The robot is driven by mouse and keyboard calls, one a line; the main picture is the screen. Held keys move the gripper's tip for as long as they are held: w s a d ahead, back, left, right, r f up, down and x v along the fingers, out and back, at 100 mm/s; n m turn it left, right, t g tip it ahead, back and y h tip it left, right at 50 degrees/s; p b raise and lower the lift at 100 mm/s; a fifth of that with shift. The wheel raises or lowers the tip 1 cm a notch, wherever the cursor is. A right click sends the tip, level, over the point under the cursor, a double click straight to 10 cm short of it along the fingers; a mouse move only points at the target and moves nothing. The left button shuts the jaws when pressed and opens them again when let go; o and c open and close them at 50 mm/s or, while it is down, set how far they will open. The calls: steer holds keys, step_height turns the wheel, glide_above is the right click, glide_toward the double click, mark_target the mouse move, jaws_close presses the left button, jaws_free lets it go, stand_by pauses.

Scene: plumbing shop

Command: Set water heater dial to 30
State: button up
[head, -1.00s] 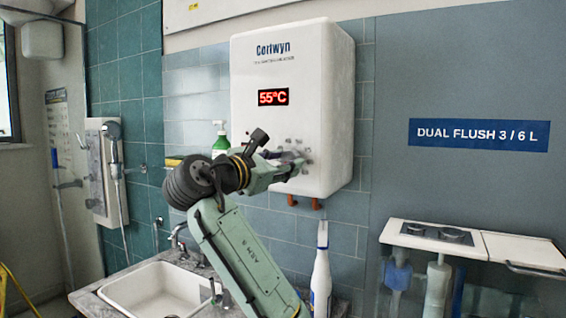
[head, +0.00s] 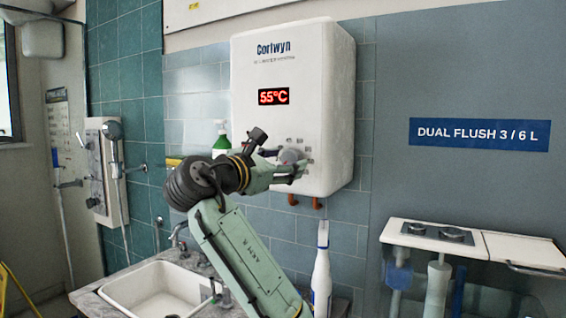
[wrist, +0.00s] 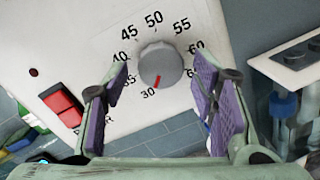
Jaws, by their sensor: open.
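The white water heater (head: 292,60) hangs on the tiled wall, and its red display (head: 273,96) reads 55°C. Its round grey dial (wrist: 160,64) is in the middle of the wrist view, ringed by printed numbers from 30 upward. The dial's red mark points down, close to the printed 30 (wrist: 148,94). In the head view the dial (head: 291,155) is partly hidden by my gripper (head: 300,168). My gripper (wrist: 160,68) is open, with a purple-padded finger on each side of the dial. I cannot tell whether either finger touches it.
A red power switch (wrist: 61,105) is left of the dial. Copper pipe stubs (head: 304,201) are under the heater. Below are a sink (head: 150,290) and a white bottle (head: 321,270). A green-topped bottle (head: 221,140) stands behind my arm.

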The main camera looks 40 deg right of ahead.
steer(key=shift+a, duration=0.1)
steer(key=v, duration=1.1)
steer(key=shift+a, duration=0.4)
steer(key=shift+s, duration=0.1)
